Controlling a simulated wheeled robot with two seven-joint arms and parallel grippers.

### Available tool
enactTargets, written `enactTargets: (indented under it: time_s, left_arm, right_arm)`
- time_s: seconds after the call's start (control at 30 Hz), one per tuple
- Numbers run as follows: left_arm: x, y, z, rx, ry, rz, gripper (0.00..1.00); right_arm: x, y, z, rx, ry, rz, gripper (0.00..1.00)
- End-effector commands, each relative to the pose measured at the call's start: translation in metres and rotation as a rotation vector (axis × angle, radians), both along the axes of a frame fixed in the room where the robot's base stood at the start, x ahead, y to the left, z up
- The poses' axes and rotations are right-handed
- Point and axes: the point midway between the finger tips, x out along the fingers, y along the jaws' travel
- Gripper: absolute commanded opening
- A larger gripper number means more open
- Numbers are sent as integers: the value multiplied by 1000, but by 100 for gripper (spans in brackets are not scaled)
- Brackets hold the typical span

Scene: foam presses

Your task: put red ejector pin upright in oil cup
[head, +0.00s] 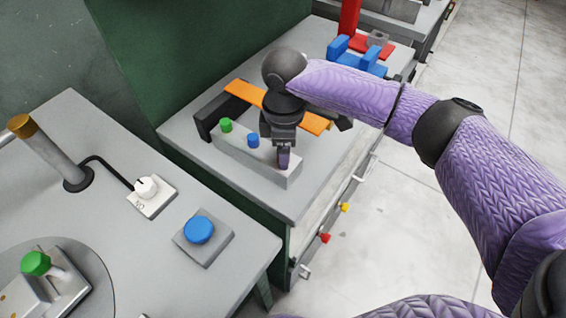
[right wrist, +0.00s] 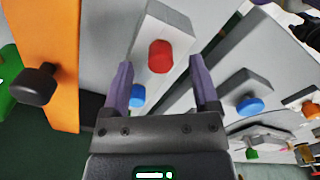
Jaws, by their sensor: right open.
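The red ejector pin shows as a red cap (right wrist: 160,56) on a pale grey block (right wrist: 176,22) in the right wrist view. In the head view my gripper hides it, and the block (head: 215,143) also carries a green cap (head: 226,125) and a blue cap (head: 252,140). My right gripper (head: 284,160) points down over the block's near end. In the right wrist view its purple fingers (right wrist: 160,82) are apart with nothing gripped, and the red cap lies just beyond the tips. I cannot make out the oil cup. My left gripper is not in view.
An orange bar (head: 246,92) lies behind the block. Blue brackets (head: 361,55) and a red plate (head: 370,46) stand farther back. On the left bench are a blue button (head: 199,230), a white knob (head: 146,188) and a grey lever (head: 46,150). The bench's right edge drops to the floor.

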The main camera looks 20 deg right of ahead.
Motion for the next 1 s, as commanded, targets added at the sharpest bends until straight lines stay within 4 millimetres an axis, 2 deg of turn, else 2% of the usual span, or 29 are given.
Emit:
enactTargets:
  time_s: [0.03, 0.1, 0.3, 0.37, 0.6, 0.67, 0.7, 1.0]
  left_arm:
    - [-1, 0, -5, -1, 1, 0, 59]
    - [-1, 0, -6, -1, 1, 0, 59]
    - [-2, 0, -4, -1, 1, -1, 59]
    - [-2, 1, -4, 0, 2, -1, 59]
    - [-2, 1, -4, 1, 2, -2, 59]
    - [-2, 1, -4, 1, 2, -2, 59]
    - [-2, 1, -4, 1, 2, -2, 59]
    - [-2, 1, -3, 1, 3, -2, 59]
  right_arm:
    - [-1, 0, -11, 0, 2, 1, 77]
    - [-1, 0, -15, -1, 1, 1, 77]
    - [0, 0, -14, 1, -1, 1, 77]
    - [0, 0, -14, 1, -1, 1, 67]
    - [-1, 0, -14, 1, -1, 1, 16]
    - [-1, 0, -14, 1, -1, 1, 3]
    - [-1, 0, -14, 1, -1, 1, 0]
    - [0, 0, -12, 1, -1, 1, 0]
